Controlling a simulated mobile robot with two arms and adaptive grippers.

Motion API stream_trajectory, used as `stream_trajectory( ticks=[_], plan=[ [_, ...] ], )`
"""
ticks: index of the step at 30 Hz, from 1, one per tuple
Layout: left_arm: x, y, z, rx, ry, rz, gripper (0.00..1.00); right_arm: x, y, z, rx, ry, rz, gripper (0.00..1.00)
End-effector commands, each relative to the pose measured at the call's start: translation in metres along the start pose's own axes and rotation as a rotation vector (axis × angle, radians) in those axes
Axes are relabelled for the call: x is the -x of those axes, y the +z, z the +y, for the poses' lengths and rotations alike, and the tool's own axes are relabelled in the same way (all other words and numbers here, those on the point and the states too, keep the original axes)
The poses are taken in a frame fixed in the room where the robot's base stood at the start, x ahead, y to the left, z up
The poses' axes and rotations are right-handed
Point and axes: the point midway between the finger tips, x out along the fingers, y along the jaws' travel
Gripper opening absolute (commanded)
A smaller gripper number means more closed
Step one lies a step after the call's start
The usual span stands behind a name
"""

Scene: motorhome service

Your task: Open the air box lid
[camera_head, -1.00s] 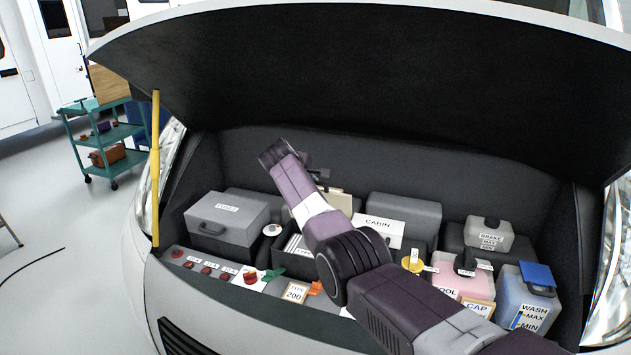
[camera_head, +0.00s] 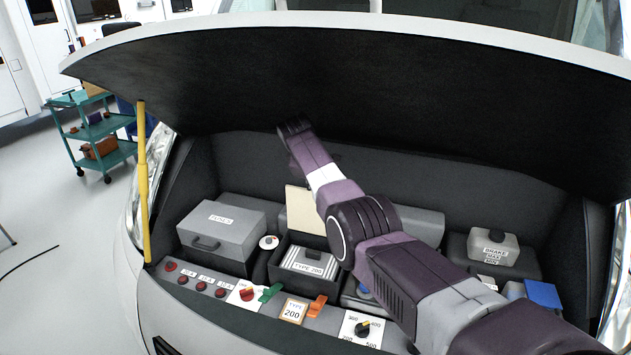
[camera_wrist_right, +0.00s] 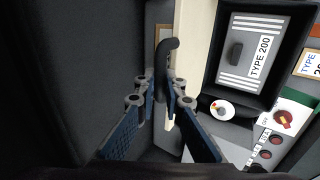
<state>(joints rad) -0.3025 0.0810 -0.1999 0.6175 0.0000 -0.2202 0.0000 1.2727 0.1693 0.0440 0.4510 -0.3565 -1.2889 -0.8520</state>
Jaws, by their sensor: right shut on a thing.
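The air box (camera_head: 277,268) stands open in the front bay. A filter labelled TYPE 200 (camera_head: 308,260) lies in it and also shows in the wrist view (camera_wrist_right: 245,50). The cream lid (camera_head: 303,212) stands raised at the back of the box, partly hidden by my right arm. In the wrist view the lid (camera_wrist_right: 188,50) is seen nearly edge-on. My right gripper (camera_wrist_right: 162,88) is shut on the dark handle (camera_wrist_right: 167,55) on the lid's outer side. In the head view its fingers are hidden behind the arm. My left gripper is not in view.
A grey fuse box (camera_head: 222,228) stands left of the air box. An orange lever (camera_head: 317,306), a green lever (camera_head: 270,292) and a dial panel (camera_head: 362,328) are on the front ledge. The raised hood (camera_head: 400,100) hangs over the bay, with a yellow prop (camera_head: 143,185) at left.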

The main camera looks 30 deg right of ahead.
Motion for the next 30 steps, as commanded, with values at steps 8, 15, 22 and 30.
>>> stream_trajectory(
  ticks=[8,15,22,30],
  plan=[
    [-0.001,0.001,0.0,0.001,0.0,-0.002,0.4,-0.006,0.002,-0.009,0.0,-0.017,-0.008,0.26],
    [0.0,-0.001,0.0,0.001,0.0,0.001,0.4,-0.004,0.002,-0.005,0.0,-0.01,-0.005,0.27],
    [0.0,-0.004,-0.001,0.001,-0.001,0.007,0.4,0.003,0.0,-0.003,0.0,-0.004,-0.003,0.27],
    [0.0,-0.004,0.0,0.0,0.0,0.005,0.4,0.034,0.0,-0.002,0.0,-0.003,0.0,0.27]
  ],
)
